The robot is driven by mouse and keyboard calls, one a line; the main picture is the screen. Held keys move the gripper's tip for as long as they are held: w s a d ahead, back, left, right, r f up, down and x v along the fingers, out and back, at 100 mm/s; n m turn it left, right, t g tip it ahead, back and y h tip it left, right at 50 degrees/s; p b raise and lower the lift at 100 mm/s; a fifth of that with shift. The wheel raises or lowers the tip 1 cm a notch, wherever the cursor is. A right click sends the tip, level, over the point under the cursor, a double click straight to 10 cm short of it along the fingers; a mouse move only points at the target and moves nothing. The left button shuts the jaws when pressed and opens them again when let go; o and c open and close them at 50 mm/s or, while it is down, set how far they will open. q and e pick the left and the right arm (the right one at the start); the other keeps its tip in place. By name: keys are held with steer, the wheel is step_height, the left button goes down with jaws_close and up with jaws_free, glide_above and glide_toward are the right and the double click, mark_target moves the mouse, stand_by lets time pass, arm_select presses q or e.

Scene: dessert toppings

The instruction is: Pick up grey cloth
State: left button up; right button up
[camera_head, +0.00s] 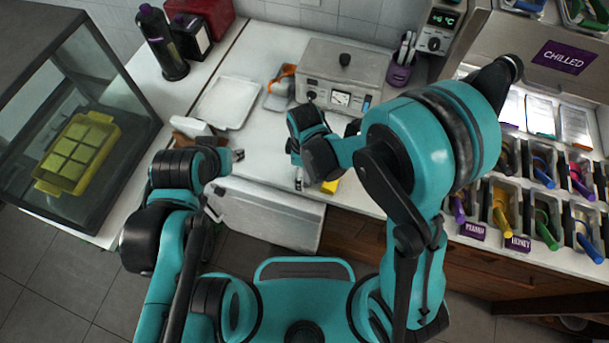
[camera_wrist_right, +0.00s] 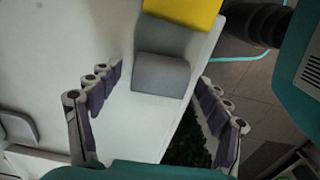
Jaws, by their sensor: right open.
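The grey cloth (camera_wrist_right: 160,75) lies folded on the white counter near its edge in the right wrist view. My right gripper (camera_wrist_right: 160,90) is open, with one finger on either side of the cloth and nothing held. In the head view my right gripper (camera_head: 303,178) is over the counter's front edge, and my arm hides the cloth there. My left gripper (camera_head: 232,158) is at the left, over the counter's front edge; its jaw opening is unclear.
A white tray (camera_head: 227,103) and a metal cooker (camera_head: 343,72) stand behind on the counter. A glass case (camera_head: 75,120) is at left. Topping bins with coloured handles (camera_head: 545,215) are at right.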

steer(key=shift+f, duration=0.5)
steer(key=shift+c, duration=0.3)
steer(key=c, duration=1.1)
steer(key=shift+c, duration=0.2)
